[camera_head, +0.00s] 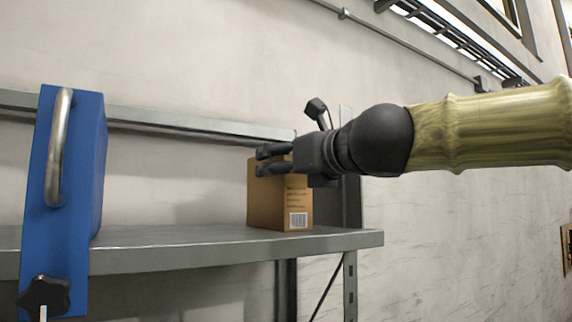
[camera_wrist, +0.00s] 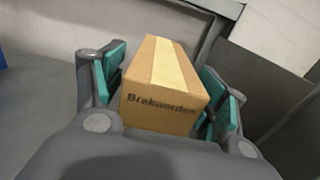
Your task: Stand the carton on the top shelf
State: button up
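The brown carton (camera_head: 280,202) stands upright on the grey metal shelf (camera_head: 200,246), near its right end. A printed label and barcode show on one side. In the wrist view the carton (camera_wrist: 160,85), with a paler tape strip and dark lettering, lies between my two fingers. My gripper (camera_head: 272,159) reaches in from the right at the carton's upper part. In the wrist view my gripper (camera_wrist: 168,85) has its teal pads on either side of the carton, with narrow gaps showing. The fingers look open around it. The carton's far side is hidden.
A blue panel-like object (camera_head: 75,170) with a metal handle and a black knob stands at the left of the shelf. A grey rail (camera_head: 200,123) runs along the back wall. A shelf post (camera_head: 350,285) is at the right end. Bare shelf lies between the blue object and carton.

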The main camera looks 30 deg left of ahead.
jog(key=b+v, duration=0.2)
jog(key=v, duration=1)
jog(key=shift+s+a+r, duration=0.1)
jog(key=shift+a, duration=0.05)
dwell(0.3)
